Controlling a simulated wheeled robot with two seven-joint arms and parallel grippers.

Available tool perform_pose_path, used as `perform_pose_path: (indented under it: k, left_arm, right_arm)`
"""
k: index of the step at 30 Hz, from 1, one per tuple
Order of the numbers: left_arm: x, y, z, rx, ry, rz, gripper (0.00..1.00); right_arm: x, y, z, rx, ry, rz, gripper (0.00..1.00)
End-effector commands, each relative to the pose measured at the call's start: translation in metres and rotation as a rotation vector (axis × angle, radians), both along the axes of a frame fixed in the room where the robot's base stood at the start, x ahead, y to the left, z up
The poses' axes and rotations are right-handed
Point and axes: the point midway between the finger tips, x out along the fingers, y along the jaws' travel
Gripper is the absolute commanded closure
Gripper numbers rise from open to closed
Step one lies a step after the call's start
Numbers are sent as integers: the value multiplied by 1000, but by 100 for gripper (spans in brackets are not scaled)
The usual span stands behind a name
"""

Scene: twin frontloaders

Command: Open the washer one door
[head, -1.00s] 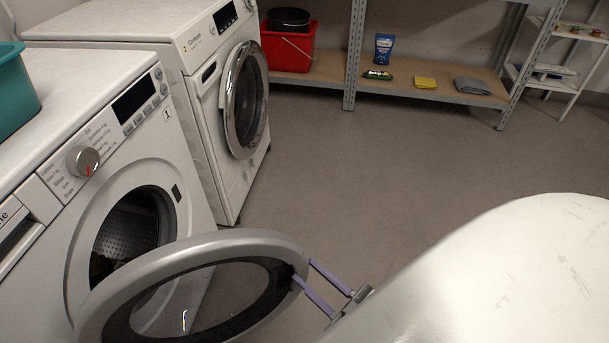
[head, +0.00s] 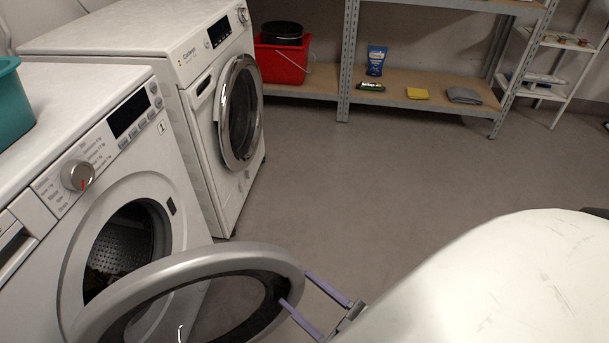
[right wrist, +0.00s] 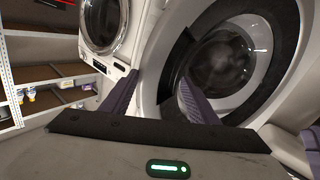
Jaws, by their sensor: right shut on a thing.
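Washer one (head: 161,165) is the near white front-loader with a "1" mark, at left in the head view. Its door (head: 190,266) stands open, swung out toward the bottom of the picture, and the drum opening (head: 125,245) shows. My right gripper (head: 296,289) is shut on the door's free edge, one purple finger on each side of the rim. In the right wrist view, the door (right wrist: 152,75) passes between the two fingers (right wrist: 156,90). The large white shape at lower right is my own arm. My left gripper is not in view.
A second washer (head: 205,120) stands beyond washer one, its round door looking shut. A teal basin (head: 12,105) sits on washer one. A shelf (head: 420,90) with a red bucket (head: 280,62) lines the back. The floor (head: 370,180) between is clear.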

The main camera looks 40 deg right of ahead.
Motion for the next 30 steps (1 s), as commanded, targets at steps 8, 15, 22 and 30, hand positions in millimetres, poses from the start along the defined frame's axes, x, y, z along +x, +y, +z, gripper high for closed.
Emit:
perform_pose_path:
  k: [8, 15, 22, 30]
  left_arm:
    - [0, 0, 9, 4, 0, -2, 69]
    - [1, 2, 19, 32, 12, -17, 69]
    - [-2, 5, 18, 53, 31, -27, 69]
    - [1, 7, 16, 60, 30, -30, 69]
  right_arm:
    - [2, 8, 21, 1, -16, 15, 53]
    - [2, 6, 68, 1, -14, 12, 53]
    - [1, 2, 97, 0, -5, 5, 53]
    - [1, 1, 101, 0, -2, 2, 53]
